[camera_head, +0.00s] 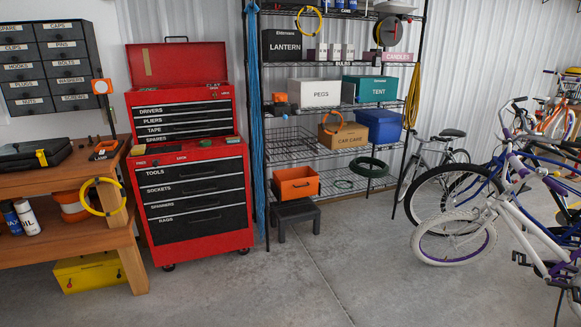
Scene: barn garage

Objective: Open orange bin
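A small orange bin (297,186) sits low at the left end of the wire shelving, just behind and above a small black stool. It is boxy, with a plain orange front face that carries a small dark mark. Its upper edge looks raised at the back, but the bin is too small in view to tell whether a lid is on it. My gripper is not in view, and nothing touches the bin.
The black stool (296,211) stands on the floor in front of the bin. A red tool chest (247,239) is left of the shelving (405,140); a workbench (137,272) is further left. Bicycles (480,235) crowd the right. The concrete floor (340,285) is clear in the middle.

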